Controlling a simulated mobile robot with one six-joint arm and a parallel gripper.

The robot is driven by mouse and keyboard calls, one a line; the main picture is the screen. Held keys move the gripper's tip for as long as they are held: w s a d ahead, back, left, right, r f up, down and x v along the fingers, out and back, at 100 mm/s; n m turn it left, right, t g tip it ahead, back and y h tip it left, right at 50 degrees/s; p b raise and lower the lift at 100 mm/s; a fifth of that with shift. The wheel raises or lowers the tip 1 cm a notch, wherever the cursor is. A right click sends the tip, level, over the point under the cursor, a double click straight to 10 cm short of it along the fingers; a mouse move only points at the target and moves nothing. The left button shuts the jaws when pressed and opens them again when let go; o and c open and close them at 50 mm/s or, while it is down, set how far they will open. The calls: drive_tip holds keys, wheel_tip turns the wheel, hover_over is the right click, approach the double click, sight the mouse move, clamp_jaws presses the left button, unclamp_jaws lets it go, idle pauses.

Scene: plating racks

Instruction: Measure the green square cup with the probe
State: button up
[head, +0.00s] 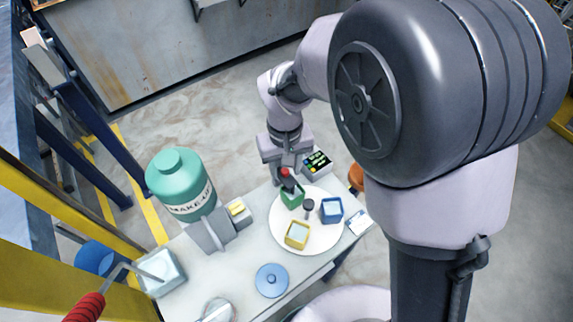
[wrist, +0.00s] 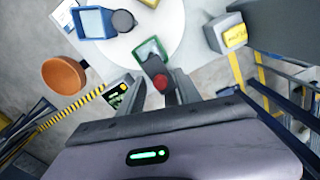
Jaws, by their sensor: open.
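The green square cup (head: 291,199) stands on a round white plate (head: 287,245) near its far edge. It also shows in the wrist view (wrist: 148,46). The probe (head: 287,181), dark with a red end, is at the cup's near-gripper side and overlaps its opening; how deep its tip sits is hidden. In the wrist view the probe (wrist: 155,66) lies between the fingers of my gripper (wrist: 163,85), which is open around it. In the head view my gripper (head: 287,168) is just behind the cup. A meter with a lit screen (head: 318,163) stands beside it.
A blue square cup (head: 331,210), a yellow square cup (head: 297,235) and a dark round knob (head: 308,205) share the plate. A green bottle (head: 180,178), a grey block (head: 213,236), an orange bowl (head: 356,178) and a blue disc (head: 272,280) are around it.

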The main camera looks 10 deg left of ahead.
drive_tip(key=shift+c, duration=0.2)
clamp_jaws()
idle(1.3)
